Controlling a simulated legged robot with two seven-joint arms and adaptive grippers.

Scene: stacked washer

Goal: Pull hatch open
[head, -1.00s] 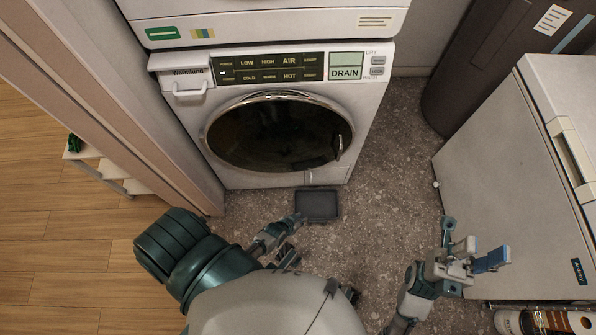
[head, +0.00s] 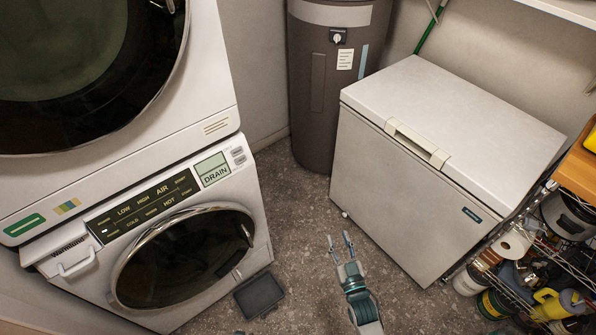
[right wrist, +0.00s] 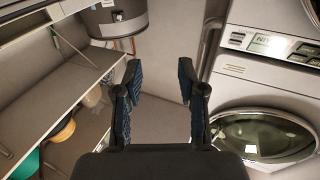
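The lower washer (head: 150,245) stands at the left in the head view. Its round dark glass hatch (head: 185,258) has a chrome rim and looks shut, with a handle (head: 244,236) on its right side. The hatch also shows at the lower right of the right wrist view (right wrist: 265,137). A second round door (head: 75,75) is on the upper machine, cut by the frame edge. My right gripper (head: 339,240) is open and empty over the floor, right of the washer and apart from it. Its two spread fingers show in the right wrist view (right wrist: 159,72). My left gripper is out of view.
A white chest freezer (head: 400,170) stands to the right, with a dark cylindrical tank (head: 335,95) behind. A wire shelf (head: 535,270) with several items is at the far right. A dark tray-like object (head: 259,295) lies before the washer. Floor between washer and freezer is free.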

